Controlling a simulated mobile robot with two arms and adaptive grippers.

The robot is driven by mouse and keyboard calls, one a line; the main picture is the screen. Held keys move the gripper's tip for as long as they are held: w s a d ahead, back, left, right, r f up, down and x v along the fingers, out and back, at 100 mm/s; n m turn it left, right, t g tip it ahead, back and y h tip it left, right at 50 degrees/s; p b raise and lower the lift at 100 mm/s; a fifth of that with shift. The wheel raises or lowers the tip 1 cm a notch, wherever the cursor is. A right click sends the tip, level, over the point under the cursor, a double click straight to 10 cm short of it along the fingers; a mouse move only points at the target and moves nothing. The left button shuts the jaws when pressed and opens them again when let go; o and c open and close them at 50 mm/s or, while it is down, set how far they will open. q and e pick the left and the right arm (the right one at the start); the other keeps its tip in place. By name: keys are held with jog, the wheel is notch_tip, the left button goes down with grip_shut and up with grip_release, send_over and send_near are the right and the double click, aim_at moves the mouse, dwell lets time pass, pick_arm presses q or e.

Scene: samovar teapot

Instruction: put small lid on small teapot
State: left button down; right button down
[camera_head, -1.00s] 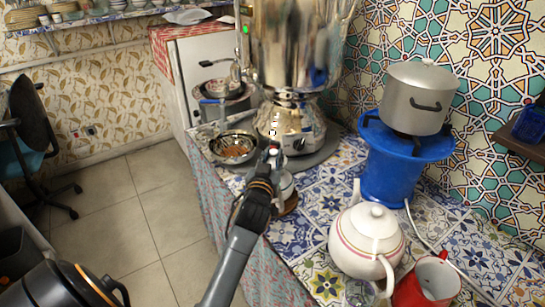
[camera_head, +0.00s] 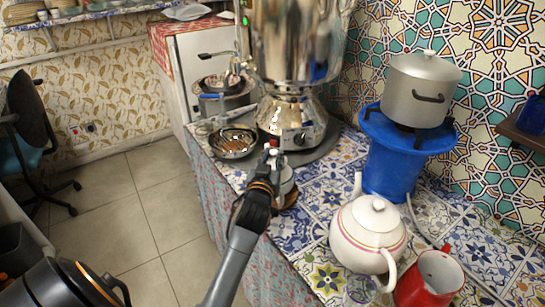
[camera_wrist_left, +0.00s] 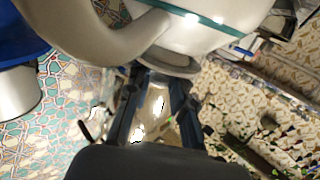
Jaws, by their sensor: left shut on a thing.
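The small teapot (camera_head: 287,183) stands near the counter's left edge, beside the samovar. It is partly hidden by my left gripper (camera_head: 270,165) in the head view. In the left wrist view, which is upside down, the white small teapot (camera_wrist_left: 225,22) with a green stripe fills the top, and its curved handle is on the left. My left gripper (camera_wrist_left: 157,82) is shut at the teapot's top, on what appears to be the small lid (camera_wrist_left: 172,65). The lid is at the opening; I cannot tell whether it is seated. My right gripper is not in view.
A big samovar (camera_head: 295,60) stands behind. A metal bowl (camera_head: 232,143) is to the left. A large white teapot (camera_head: 365,237), a red mug (camera_head: 432,278) and a grey pot (camera_head: 422,90) on a blue stand (camera_head: 395,165) are on the right. Tiled counter is clear between.

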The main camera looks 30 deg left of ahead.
pick_arm(q)
jog(key=shift+f, duration=0.55)
dwell(1.0)
dwell(0.8)
jog(key=c, duration=1.1)
grip_release()
jog(key=o, duration=0.5)
jog(key=shift+r+p, duration=0.1)
jog(key=shift+p, duration=0.25)
notch_tip(320, 180, up, 7)
jog(key=p, duration=0.7)
